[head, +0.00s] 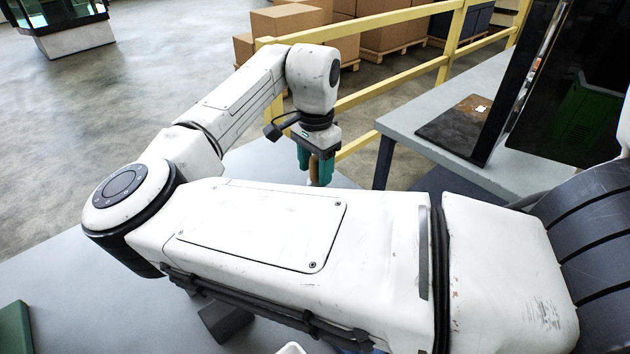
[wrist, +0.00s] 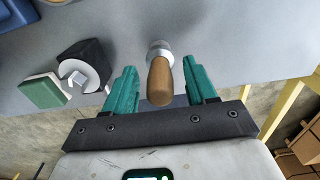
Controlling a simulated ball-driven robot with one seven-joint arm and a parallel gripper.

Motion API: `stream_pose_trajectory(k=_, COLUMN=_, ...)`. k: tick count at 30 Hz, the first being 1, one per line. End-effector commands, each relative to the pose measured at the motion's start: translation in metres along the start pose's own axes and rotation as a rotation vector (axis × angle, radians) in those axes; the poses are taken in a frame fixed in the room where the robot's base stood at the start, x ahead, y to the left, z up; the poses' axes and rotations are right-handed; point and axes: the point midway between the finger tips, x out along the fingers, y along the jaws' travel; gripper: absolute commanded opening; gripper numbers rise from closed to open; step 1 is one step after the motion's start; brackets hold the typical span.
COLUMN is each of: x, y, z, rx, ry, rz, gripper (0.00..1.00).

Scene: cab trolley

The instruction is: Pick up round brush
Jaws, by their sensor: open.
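The round brush (wrist: 160,82) has a brown wooden handle and a pale metal collar at its far end. In the wrist view its handle stands between the two teal fingers of my gripper (wrist: 160,72), with a visible gap on each side. My gripper is open and holds nothing. In the head view my gripper (head: 317,176) points down over the grey table, and a bit of the brown handle (head: 313,168) shows between the fingers. The brush's bristles cannot be made out.
The grey table (wrist: 225,55) also holds a dark block with a white round piece (wrist: 85,68) and a green-and-white block (wrist: 43,92), both left of the brush. A yellow railing (head: 400,18) runs behind the table. A side table (head: 425,120) stands to the right.

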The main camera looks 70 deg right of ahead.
Motion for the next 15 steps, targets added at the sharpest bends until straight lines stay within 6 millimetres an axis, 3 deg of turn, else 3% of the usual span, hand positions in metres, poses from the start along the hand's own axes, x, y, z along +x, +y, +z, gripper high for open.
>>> stream_pose_trajectory(k=8, x=0.0025, y=-0.0002, z=0.0, rx=0.0, ry=0.0, rz=0.0, gripper=0.55)
stream_pose_trajectory(k=15, x=0.0023, y=-0.0002, z=-0.0001, rx=0.0, ry=0.0, rz=0.0, gripper=0.32)
